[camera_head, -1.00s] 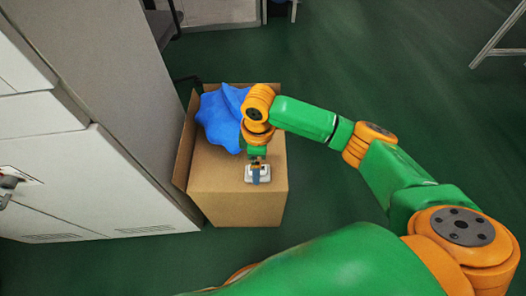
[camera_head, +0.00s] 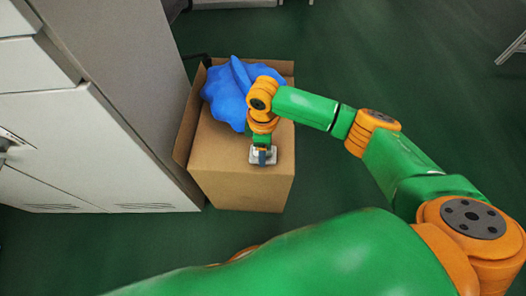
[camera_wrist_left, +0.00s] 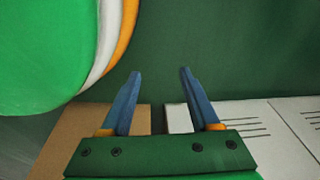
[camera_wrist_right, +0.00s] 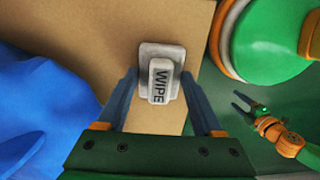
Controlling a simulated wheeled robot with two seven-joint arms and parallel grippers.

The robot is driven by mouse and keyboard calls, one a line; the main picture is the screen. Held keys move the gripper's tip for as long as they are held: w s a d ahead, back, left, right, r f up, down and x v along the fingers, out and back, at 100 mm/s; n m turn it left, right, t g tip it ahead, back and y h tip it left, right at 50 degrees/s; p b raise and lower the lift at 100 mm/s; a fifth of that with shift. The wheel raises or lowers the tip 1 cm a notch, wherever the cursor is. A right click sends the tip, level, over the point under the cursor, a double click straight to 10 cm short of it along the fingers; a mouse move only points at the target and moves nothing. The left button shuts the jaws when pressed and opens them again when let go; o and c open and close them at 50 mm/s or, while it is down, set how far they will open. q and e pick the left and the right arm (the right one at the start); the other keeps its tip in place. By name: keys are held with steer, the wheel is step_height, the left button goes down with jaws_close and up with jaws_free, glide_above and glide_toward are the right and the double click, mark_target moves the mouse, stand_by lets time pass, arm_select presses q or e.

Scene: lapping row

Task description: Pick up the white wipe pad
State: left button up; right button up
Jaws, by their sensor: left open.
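The white wipe pad (camera_wrist_right: 160,78) lies on top of the cardboard box; its raised grip reads WIPE. It also shows in the head view (camera_head: 256,156), partly covered by the gripper's fingers. My right gripper (camera_wrist_right: 162,82) is open above the pad, one blue finger to each side of the raised grip with gaps between. My left gripper (camera_wrist_left: 158,75) is open and empty, away from the pad. It also shows at the right of the right wrist view (camera_wrist_right: 243,103).
The cardboard box (camera_head: 240,188) has raised flaps at its left and back. A crumpled blue cloth or bag (camera_head: 226,95) lies on it behind the pad. Grey cabinets (camera_head: 95,120) stand close on the left. The green floor (camera_head: 350,70) to the right is open.

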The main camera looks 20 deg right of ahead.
steer(key=c, duration=0.4)
steer(key=shift+c, duration=0.2)
steer(key=shift+r, duration=0.35)
step_height(320, 180, up, 3)
steer(key=shift+a+r+p, duration=0.15)
steer(key=shift+r+p, duration=0.05)
steer(key=shift+p, duration=0.85)
arm_select(q)
steer(key=s+a+r+p, duration=0.1)
steer(key=s+r+p, duration=0.3)
steer(key=s+p, duration=0.1)
steer(key=shift+s+r, duration=0.2)
arm_select(e)
steer(key=s+a+r, duration=0.8)
steer(key=a+r, duration=0.1)
steer(key=a, duration=0.1)
steer(key=shift+s+a, duration=0.35)
